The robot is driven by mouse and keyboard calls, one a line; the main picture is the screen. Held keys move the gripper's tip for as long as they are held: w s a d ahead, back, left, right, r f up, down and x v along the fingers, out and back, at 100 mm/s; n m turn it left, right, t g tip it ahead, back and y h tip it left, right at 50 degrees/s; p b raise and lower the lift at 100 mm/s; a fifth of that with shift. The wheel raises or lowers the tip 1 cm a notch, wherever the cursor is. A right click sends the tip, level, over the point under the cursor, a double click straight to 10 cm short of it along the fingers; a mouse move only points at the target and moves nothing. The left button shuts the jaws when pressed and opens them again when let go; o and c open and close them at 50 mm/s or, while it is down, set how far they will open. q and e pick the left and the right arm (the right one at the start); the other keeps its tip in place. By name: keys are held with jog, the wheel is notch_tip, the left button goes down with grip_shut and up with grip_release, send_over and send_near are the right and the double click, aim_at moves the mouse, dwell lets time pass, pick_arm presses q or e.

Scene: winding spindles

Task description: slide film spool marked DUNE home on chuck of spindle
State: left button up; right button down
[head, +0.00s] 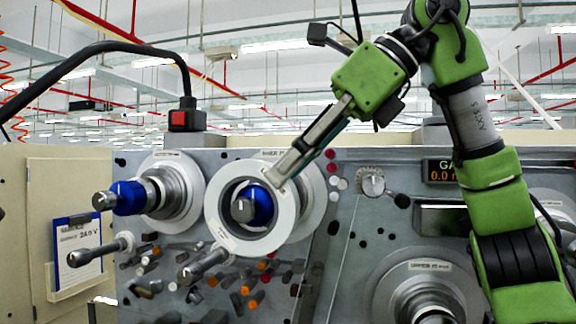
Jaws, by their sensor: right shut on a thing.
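A white ring-shaped film spool (219,227) is in the middle of the head view. No marking on it can be read. My right gripper (277,180) is shut on its upper right rim. The blue chuck (262,207) with its grey nose (241,210) shows through the spool's bore. The spool stands out from the white flange (315,205) of that spindle, which shows behind it to the right. I cannot tell how far the chuck reaches into the bore. My left gripper is not in view.
A second spindle with a blue chuck (128,197) is bare on the left. Grey rods (205,263) stick out below. A clipboard (77,250) hangs at left. Another spindle (425,290) is lower right.

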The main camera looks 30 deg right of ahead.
jog(key=w+d, duration=0.5)
jog(key=shift+d, duration=0.35)
dwell(0.8)
jog(key=shift+r, duration=0.1)
jog(key=shift+w+d, duration=0.2)
jog(key=shift+d, duration=0.15)
jog(key=c, duration=1.7)
grip_release()
jog(key=shift+a, duration=0.15)
jog(key=shift+s, duration=0.1)
jog(key=shift+v, duration=3.65)
